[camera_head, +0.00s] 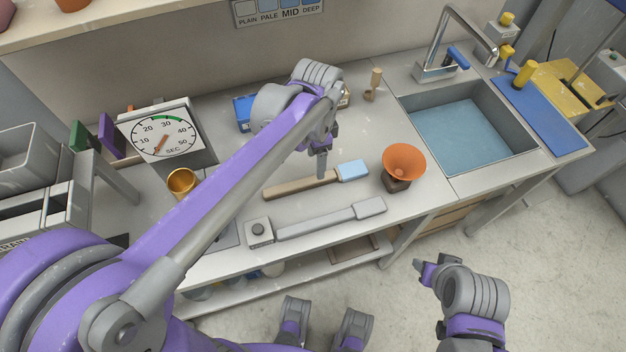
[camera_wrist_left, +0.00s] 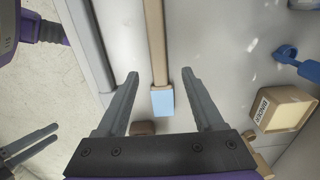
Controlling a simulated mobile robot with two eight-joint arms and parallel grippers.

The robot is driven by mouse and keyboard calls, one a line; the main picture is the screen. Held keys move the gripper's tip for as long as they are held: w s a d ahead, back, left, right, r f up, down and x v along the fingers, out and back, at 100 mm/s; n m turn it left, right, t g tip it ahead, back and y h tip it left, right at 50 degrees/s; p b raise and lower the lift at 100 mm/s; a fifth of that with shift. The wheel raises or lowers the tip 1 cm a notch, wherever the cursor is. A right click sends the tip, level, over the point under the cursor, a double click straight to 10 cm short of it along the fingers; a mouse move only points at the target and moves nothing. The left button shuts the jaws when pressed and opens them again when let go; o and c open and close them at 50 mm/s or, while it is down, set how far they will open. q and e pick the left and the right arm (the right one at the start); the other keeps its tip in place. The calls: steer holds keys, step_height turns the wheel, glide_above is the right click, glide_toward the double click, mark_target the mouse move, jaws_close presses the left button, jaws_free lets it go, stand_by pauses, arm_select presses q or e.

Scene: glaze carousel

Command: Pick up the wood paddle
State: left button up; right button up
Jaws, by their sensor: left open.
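The wood paddle (camera_head: 300,186), a long tan bar with a light blue end, lies flat on the grey bench. My left gripper (camera_head: 322,172) is above it near the blue end, open and empty. In the left wrist view, the paddle (camera_wrist_left: 155,45) runs up the picture between the open fingers of my left gripper (camera_wrist_left: 161,78), its blue end towards the palm. The paddle appears below the fingers, not gripped. My right gripper (camera_head: 424,268) is off the bench front at the lower right; its two fingers show apart in the left wrist view.
A grey paddle (camera_head: 330,220) lies in front, nearly parallel. An orange bowl (camera_head: 404,162) on a dark base stands right of the blue end. A sink (camera_head: 470,135) is further right, a dial timer (camera_head: 162,137) and brass cup (camera_head: 183,183) to the left.

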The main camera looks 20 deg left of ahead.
mark_target(315, 178)
arm_select(q)
step_height(315, 178, down, 7)
steer(key=shift+s+f+b, duration=0.15)
steer(key=shift+b, duration=0.2)
jaws_close()
stand_by(0.3)
